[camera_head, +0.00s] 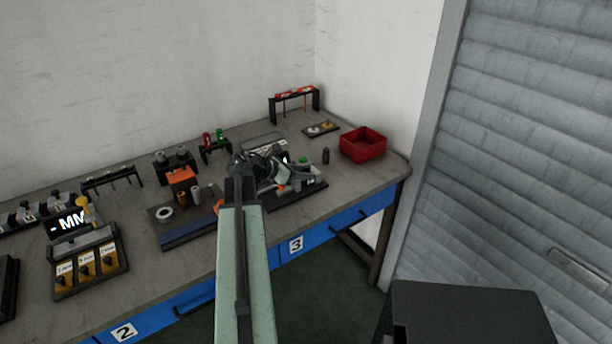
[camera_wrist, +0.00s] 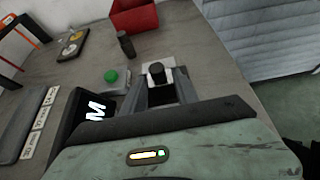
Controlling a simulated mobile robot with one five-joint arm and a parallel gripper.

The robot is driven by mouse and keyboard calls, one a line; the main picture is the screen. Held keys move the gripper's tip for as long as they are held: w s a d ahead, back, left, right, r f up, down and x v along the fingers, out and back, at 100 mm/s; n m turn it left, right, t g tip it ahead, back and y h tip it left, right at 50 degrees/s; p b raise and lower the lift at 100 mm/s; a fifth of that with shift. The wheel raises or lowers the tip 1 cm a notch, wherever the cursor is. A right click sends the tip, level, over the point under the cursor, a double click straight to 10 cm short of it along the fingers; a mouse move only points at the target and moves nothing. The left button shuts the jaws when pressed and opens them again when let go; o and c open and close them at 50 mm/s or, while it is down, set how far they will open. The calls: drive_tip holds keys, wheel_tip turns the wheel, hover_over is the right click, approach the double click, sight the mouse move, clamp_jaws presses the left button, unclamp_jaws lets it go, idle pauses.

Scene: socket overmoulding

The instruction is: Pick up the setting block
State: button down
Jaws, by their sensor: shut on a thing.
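A small pale block with a dark round knob on top, which I take to be the setting block (camera_wrist: 168,73), shows just beyond my wrist in the wrist view. My gripper (camera_wrist: 162,92) is shut on it, though the contact is mostly hidden by the wrist housing. In the head view my gripper (camera_head: 284,172) is over the station with the green button, and the arm hides much of that spot. I cannot tell whether the block is clear of the surface below it.
A station with a green button (camera_wrist: 111,76) and lit display is close left of the jaws. A dark cylinder (camera_head: 325,156) and a red bin (camera_head: 362,146) stand to the right. An orange-topped fixture (camera_head: 181,176) and the digital gauge station (camera_head: 70,222) stand left.

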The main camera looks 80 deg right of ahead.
drive_tip(key=shift+r, duration=0.1)
wheel_tip(320, 180, up, 18)
drive_tip(key=p, duration=1.8)
drive_tip(key=shift+s, duration=0.1)
